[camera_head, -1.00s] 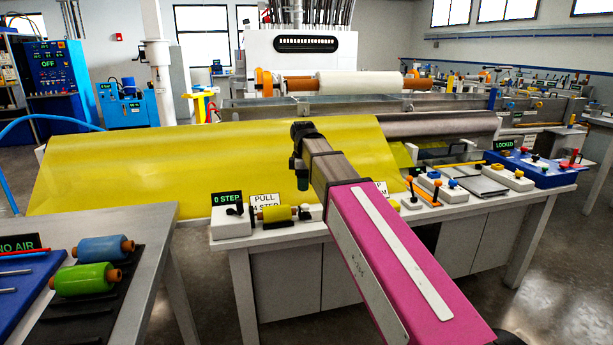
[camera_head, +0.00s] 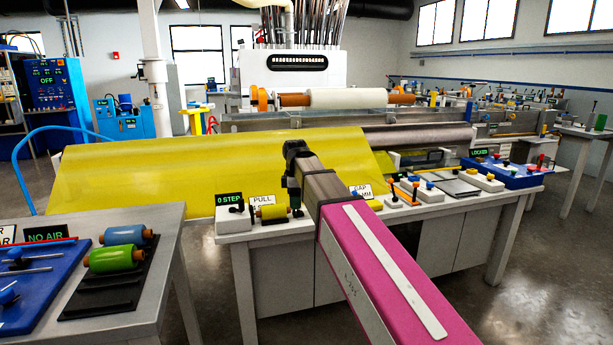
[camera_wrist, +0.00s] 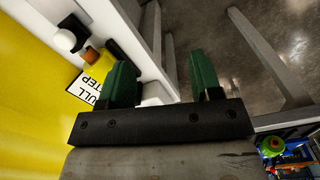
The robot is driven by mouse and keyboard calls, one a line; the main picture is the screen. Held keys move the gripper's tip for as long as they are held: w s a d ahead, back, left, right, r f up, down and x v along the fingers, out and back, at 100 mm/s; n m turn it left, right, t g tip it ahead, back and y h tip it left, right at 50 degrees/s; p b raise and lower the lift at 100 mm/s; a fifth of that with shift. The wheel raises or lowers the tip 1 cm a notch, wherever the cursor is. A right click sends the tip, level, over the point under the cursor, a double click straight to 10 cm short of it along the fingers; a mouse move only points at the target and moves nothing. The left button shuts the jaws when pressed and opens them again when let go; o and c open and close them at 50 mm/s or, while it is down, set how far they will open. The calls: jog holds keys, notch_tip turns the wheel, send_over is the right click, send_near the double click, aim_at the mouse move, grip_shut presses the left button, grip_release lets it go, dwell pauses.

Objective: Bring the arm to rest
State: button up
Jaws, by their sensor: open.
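My gripper shows in the wrist view (camera_wrist: 158,85) with its two green fingers spread apart and nothing between them. In the head view my arm reaches forward, and the gripper (camera_head: 292,190) is at its far end, in front of the yellow sheet (camera_head: 200,165) and above the front edge of the workbench (camera_head: 300,232). Its fingers are mostly hidden by the arm in that view. The wrist view looks down past the bench edge to the floor. A small yellow roller (camera_head: 273,212) on the bench lies to the left of the gripper.
A "0 STEP" box (camera_head: 231,212) stands on the bench left of the roller. Switch boxes (camera_head: 425,190) and a blue tray (camera_head: 505,171) lie to the right. A side table (camera_head: 150,265) at left holds a blue roller (camera_head: 123,235) and a green roller (camera_head: 113,258).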

jog(key=s+d+f+m, duration=0.5)
jog(key=d+f+m, duration=0.1)
jog(key=f, duration=0.4)
jog(key=s+d+f+m, duration=0.6)
jog(key=d+f, duration=0.3)
jog(key=f, duration=0.1)
jog(key=s+d+f+m, duration=0.5)
jog(key=d+f+m, duration=0.1)
jog(key=f, duration=0.4)
jog(key=shift+s+d, duration=0.3)
jog(key=shift+d, duration=0.55)
jog(key=shift+c, duration=0.3)
